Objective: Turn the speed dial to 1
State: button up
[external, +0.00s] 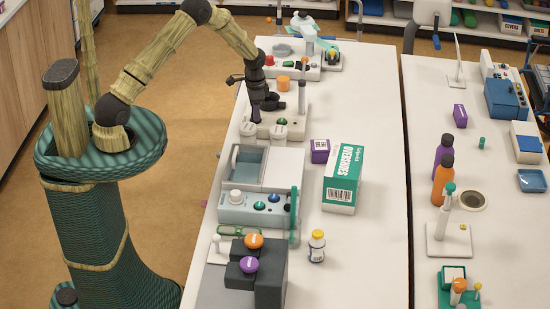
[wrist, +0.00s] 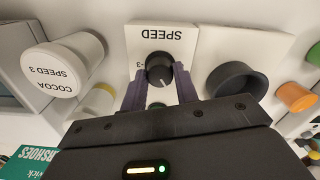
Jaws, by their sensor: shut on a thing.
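The speed dial (wrist: 159,68) is a round black knob with a pale pointer line, on a white plate marked SPEED in the wrist view. The plate's print is upside down, and a "-3" mark shows at the knob's left. The pointer line points down and slightly right in that view. My gripper (wrist: 158,88) has its two purple-grey fingers on either side of the knob, shut on it. In the external view my gripper (external: 264,103) reaches down over the device at the table's far left part, and the dial is hidden there.
In the wrist view a white cup-like piece marked COCOA SPEED 3 (wrist: 52,70) is at the left. A dark round cup (wrist: 236,84) and an orange piece (wrist: 296,97) are at the right. A green and white box (external: 343,175) stands on the table, with clear tabletop beyond it.

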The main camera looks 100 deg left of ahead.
dwell(0.4)
jog(key=o, duration=1)
jog(key=shift+r, duration=0.15)
notch_tip(320, 180, up, 17)
jog(key=b, duration=0.3)
jog(key=shift+r, duration=0.1)
